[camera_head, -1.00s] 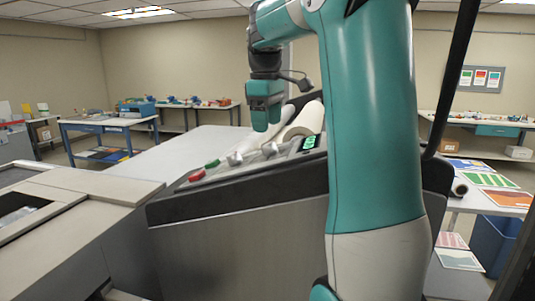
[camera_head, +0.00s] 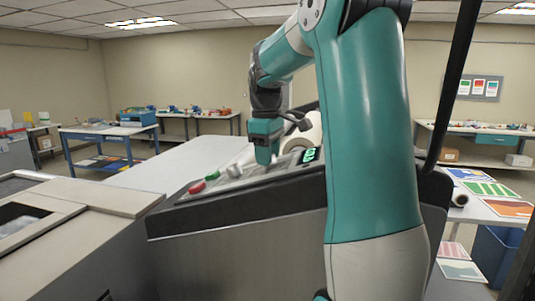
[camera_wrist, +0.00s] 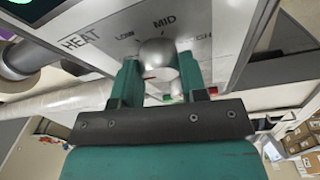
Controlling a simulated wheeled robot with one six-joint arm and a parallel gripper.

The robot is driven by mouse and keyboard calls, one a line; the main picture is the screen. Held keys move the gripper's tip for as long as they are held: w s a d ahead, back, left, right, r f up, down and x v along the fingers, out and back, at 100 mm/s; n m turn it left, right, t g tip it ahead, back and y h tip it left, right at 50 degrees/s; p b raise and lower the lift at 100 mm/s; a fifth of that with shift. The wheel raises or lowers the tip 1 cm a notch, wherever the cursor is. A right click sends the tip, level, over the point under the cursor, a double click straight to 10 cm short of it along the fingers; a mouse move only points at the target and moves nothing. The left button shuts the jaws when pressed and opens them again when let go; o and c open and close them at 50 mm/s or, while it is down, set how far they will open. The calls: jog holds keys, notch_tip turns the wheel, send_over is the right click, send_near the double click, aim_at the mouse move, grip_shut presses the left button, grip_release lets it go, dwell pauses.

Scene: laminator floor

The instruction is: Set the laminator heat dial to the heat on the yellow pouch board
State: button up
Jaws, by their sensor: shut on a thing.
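The silver heat dial (camera_wrist: 157,54) sits on the laminator's sloped panel (camera_wrist: 95,42), below the printed word MID. HEAT and LOW are printed to its left and a partly covered HIGH to its right. My gripper (camera_wrist: 158,72) has one finger on each side of the dial and is shut on it. Which mark the dial points at is unclear. In the head view my gripper (camera_head: 264,160) reaches down onto the laminator (camera_head: 240,221), and its fingers hide the dial. I cannot make out a yellow pouch board with a readable heat.
A red button (camera_head: 196,187), a green button (camera_head: 212,175) and a grey knob (camera_head: 234,170) lie left of my gripper. A lit green display (camera_head: 309,155) is to the right. A wall board (camera_head: 478,88) holds coloured cards. Printed sheets lie on the right table (camera_head: 485,208).

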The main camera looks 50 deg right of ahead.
jog(key=shift+m, duration=0.4)
jog(key=m+h, duration=0.1)
jog(key=m, duration=0.3)
jog(key=shift+a+h, duration=0.1)
jog(key=shift+h, duration=0.3)
jog(key=m+h, duration=0.1)
jog(key=m, duration=0.2)
jog(key=m+g+p, duration=0.1)
jog(key=m, duration=0.2)
jog(key=shift+w+a+m+h, duration=0.1)
jog(key=shift+m+h, duration=0.2)
jog(key=shift+h, duration=0.1)
jog(key=m+g, duration=0.1)
jog(key=m, duration=0.2)
jog(key=m+g+h+p, duration=0.1)
jog(key=m, duration=0.2)
jog(key=shift+w, duration=0.1)
jog(key=m+g, duration=0.1)
jog(key=m, duration=0.2)
jog(key=m+g+p, duration=0.1)
jog(key=m, duration=0.2)
jog(key=o, duration=0.9)
